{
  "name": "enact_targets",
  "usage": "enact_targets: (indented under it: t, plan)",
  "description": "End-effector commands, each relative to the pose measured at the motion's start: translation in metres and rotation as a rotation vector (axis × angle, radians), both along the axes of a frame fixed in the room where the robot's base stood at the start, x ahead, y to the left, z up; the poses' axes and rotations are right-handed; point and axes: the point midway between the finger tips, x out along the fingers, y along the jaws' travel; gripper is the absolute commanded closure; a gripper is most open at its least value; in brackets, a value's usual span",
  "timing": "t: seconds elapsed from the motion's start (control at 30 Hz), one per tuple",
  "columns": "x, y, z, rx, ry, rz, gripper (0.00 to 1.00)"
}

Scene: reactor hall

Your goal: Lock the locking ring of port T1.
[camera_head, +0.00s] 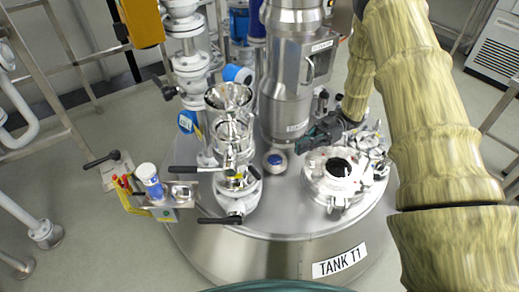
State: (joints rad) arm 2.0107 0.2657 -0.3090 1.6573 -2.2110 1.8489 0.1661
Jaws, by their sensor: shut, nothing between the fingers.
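The tank (270,222), labelled TANK T1, fills the middle of the view. On its lid stands a shiny steel port stack (232,135) with a funnel-like open top. Black lever handles stick out to its left and below it; I cannot tell which part is the locking ring or how it is turned. My gripper (303,145) is dark and small in the view, at the end of my arm with the tan cover. It is shut and empty, pointing left, just above the back edge of the round manway (338,172). It is apart from the port stack, to its right.
A tall steel cylinder (291,75) rises behind my gripper. A small bracket (160,203) with a blue-and-white container (149,180) and red-yellow tools sits left of the stack. A yellow box (141,22) hangs at upper left. Railings stand at both sides.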

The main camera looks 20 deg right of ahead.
Motion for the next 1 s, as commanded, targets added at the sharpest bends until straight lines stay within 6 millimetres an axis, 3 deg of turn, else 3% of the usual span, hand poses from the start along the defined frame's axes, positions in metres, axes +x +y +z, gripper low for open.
enact_targets:
  t: [0.23, 0.7, 1.0]
  plan:
    - [-0.003, 0.015, 0.001, 0.002, 0.001, 0.013, 1.0]
    - [-0.027, 0.087, -0.004, 0.001, 0.002, 0.014, 1.0]
    - [-0.04, 0.124, -0.007, 0.0, 0.002, 0.012, 1.0]
